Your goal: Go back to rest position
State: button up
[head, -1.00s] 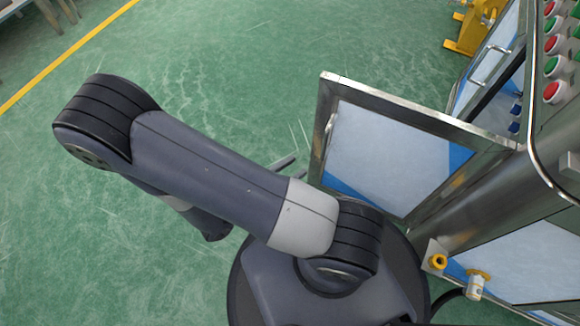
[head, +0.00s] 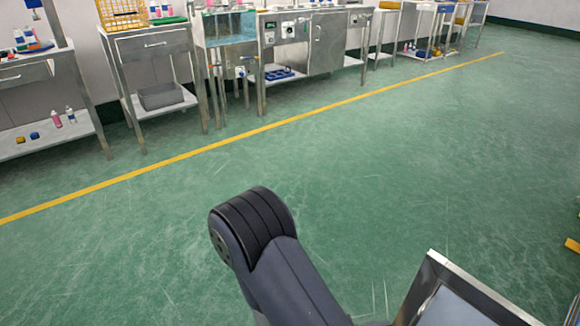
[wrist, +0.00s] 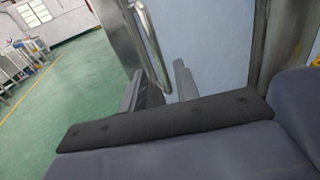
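My gripper (wrist: 162,82) shows in the wrist view with its two grey fingers apart and nothing between them. A metal door handle (wrist: 152,45) and a pale blue-grey panel (wrist: 212,45) lie beyond the fingers; I cannot tell how far apart they are from the fingertips. In the head view my bent arm rises from the bottom edge, with its dark joint near the middle. My gripper is outside the head view.
A metal-framed door (head: 430,290) stands close to the right of my arm. A yellow floor line (head: 255,131) crosses before steel benches (head: 150,45) along the back wall. The green floor (head: 400,150) between is clear. A yellow object (head: 572,245) is at the right edge.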

jog(key=shift+b+x, duration=0.85)
jog(key=shift+x, duration=2.55)
